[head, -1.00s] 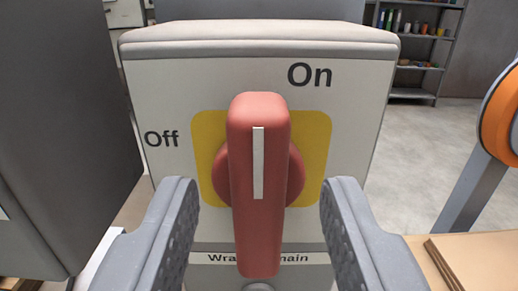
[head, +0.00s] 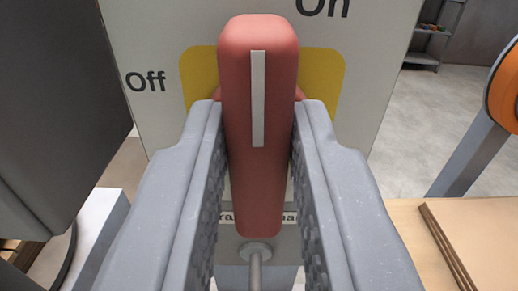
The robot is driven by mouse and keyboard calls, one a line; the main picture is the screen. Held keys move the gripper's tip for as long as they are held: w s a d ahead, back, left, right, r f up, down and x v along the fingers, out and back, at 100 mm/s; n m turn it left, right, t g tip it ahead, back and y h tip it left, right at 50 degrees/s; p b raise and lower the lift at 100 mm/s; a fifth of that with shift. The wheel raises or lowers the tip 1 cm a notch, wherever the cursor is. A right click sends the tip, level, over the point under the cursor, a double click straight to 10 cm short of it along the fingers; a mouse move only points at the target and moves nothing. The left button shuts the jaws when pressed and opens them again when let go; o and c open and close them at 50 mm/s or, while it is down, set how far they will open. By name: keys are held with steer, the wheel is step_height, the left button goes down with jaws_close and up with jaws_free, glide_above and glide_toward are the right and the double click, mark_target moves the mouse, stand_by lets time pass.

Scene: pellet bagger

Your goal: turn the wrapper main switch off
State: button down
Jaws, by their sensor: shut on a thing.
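The wrapper main switch is a red rotary handle (head: 257,100) on a yellow plate (head: 322,75), on the front of a pale grey box (head: 385,40). The handle stands upright, its white stripe vertical. "On" is printed above it, slightly to the right, and is cut by the top edge; "Off" is printed to the left. The label below is mostly hidden by my fingers and the handle. My gripper (head: 258,165) is shut on the red handle, one finger on each side.
A dark grey cabinet (head: 50,90) stands close on the left. An orange round part (head: 503,90) on a grey post (head: 468,155) is at the right. Brown flat boards (head: 475,235) lie at the lower right. A shelf (head: 437,30) stands far back.

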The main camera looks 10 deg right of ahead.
steer(key=shift+d, duration=0.1)
steer(key=n+b, duration=0.4)
steer(key=shift+a+f+n+b, duration=0.1)
steer(key=shift+a+n+b, duration=0.1)
steer(key=shift+n+b, duration=0.15)
steer(key=n+b, duration=0.4)
steer(key=shift+a+f+n, duration=0.15)
steer(key=shift+n, duration=0.1)
steer(key=n+b, duration=0.4)
steer(key=shift+w+a+f+n+b, duration=0.1)
steer(key=shift+a+f+n+b, duration=0.1)
steer(key=shift+n+b, duration=0.1)
steer(key=shift+f+n+b, duration=0.1)
steer(key=shift+n+b, duration=1.55)
steer(key=shift+n, duration=0.25)
steer(key=c, duration=1.4)
jaws_free()
steer(key=shift+o, duration=0.4)
